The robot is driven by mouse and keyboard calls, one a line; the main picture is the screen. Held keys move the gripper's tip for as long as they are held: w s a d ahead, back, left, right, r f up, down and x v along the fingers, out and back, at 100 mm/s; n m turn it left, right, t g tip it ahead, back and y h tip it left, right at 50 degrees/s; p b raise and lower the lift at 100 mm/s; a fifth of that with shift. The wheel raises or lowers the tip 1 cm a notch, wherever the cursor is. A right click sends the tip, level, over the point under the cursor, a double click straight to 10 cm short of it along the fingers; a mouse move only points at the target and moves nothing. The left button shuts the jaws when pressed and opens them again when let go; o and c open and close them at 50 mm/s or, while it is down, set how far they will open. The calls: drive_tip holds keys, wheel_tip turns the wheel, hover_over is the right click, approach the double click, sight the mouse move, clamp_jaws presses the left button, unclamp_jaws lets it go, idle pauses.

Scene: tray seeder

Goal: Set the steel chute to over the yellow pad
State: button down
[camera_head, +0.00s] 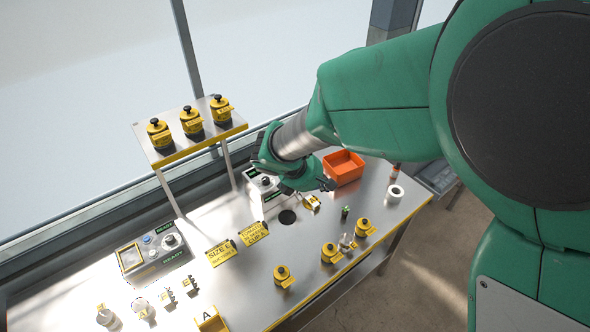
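My gripper (327,184) points right above the bench, between the white unit and the orange bin. Its dark fingertips are small here, and I cannot tell if they are open or shut. No part stands out clearly as the steel chute; my arm and gripper hide some of the bench there. A small silvery piece (346,243) stands between two yellow knobbed pots at the front edge. A small yellow piece (311,203) lies just below my gripper, beside a dark round hole; I cannot tell if it is the yellow pad.
A raised shelf (196,137) holds three yellow pots. An orange bin (344,167) and a white roll (395,192) are at the right. A control box (152,248) reads READY. Yellow cards (221,252) lie mid-bench. A yellow holder (211,321) marked A is in front.

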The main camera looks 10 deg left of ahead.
drive_tip(key=a+f+n+t+p, duration=0.1)
drive_tip(key=a+f+n, duration=0.3)
drive_tip(key=a, duration=0.4)
drive_tip(key=a+f+n+t+p, duration=0.1)
drive_tip(key=a+f+n+p, duration=0.2)
drive_tip(key=a+f+n, duration=0.2)
drive_tip(key=w+a+f, duration=0.1)
drive_tip(key=a+f, duration=0.1)
drive_tip(key=a, duration=0.2)
drive_tip(key=shift+f+y, duration=0.2)
drive_tip(key=shift+y, duration=0.1)
drive_tip(key=shift+a, duration=0.1)
approach(297, 194)
drive_tip(key=s+x, duration=0.1)
drive_tip(key=x, duration=0.2)
drive_tip(key=shift+w+d+f, duration=0.2)
drive_tip(key=shift+w+f, duration=0.2)
drive_tip(key=shift+w, duration=0.35)
